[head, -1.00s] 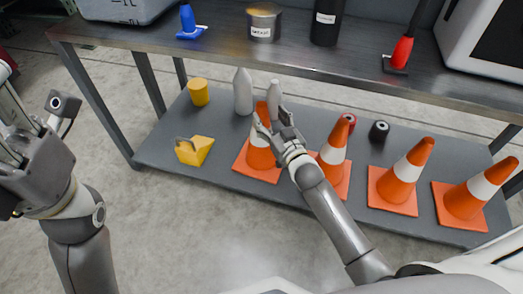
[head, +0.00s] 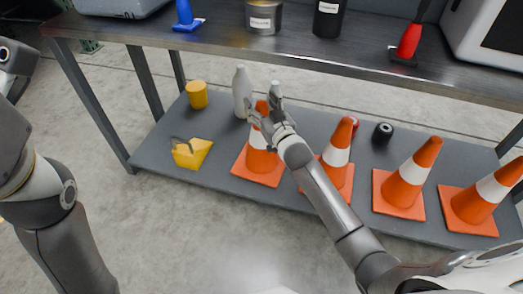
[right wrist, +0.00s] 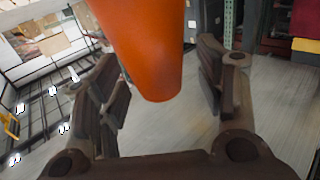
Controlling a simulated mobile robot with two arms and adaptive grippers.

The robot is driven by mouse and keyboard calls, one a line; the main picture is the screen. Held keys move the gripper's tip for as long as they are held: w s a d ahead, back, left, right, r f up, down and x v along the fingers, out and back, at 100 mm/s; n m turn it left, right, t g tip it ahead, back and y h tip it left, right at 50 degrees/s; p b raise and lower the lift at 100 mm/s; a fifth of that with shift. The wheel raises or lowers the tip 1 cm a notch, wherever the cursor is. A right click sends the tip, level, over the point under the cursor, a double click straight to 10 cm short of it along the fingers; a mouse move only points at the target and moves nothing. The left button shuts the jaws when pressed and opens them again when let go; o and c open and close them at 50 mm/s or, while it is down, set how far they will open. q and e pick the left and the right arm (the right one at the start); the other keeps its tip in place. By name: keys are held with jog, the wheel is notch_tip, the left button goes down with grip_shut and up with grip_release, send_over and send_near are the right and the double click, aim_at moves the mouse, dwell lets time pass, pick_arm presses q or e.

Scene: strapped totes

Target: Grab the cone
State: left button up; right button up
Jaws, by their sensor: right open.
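Several orange cones with white bands stand on the lower grey shelf. The leftmost cone (head: 260,160) is at my right gripper (head: 265,112), which is at the height of its upper part. In the right wrist view the orange cone top (right wrist: 140,50) is between the two spread fingers of the right gripper (right wrist: 165,85), with a gap on each side. The right gripper is open. Other cones are a second cone (head: 337,150), a third cone (head: 411,175) and a fourth cone (head: 480,200) to the right. My left arm is at the left edge; its fingers are out of frame.
The upper tabletop (head: 190,40) overhangs the shelf (head: 150,155). A yellow cup (head: 197,94), a yellow block (head: 190,153), a white bottle (head: 241,90) and a black roll (head: 383,133) share the shelf. The floor in front is clear.

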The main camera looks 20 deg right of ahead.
grip_shut()
jog(key=shift+r, duration=0.2)
dwell(0.4)
